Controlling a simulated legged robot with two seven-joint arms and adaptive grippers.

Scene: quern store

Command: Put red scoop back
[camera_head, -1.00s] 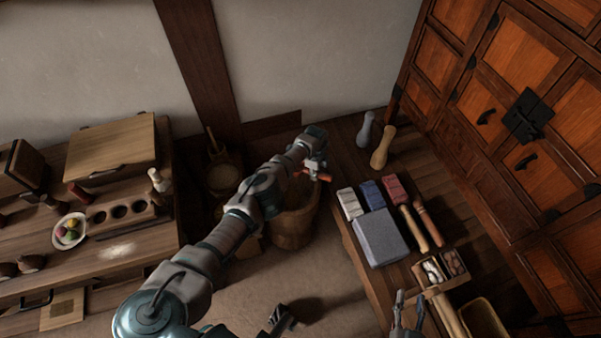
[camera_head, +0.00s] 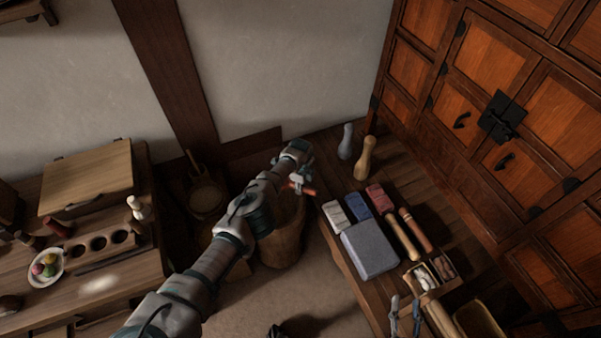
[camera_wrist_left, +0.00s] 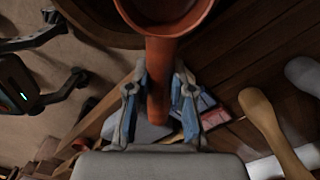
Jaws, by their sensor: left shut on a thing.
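The red scoop (camera_head: 309,191) is in my left gripper (camera_head: 298,181), above the right rim of a wooden tub (camera_head: 280,240) in the head view. In the left wrist view the scoop's round bowl (camera_wrist_left: 165,20) is at the top, and its handle runs down between the two fingers of my left gripper (camera_wrist_left: 158,100), which are shut on it. The gripper partly hides the scoop in the head view. My right gripper (camera_head: 405,318) is at the bottom edge of the head view, by the low bench, with its fingers apart and nothing seen between them.
The low bench (camera_head: 349,274) holds a grey block (camera_head: 370,249), coloured bars, wooden rollers and a divided box (camera_head: 430,275). Two pestle-like pieces (camera_head: 366,158) stand at its far end. A grain bucket (camera_head: 205,197) stands left of the tub. A table (camera_head: 120,270) is at left.

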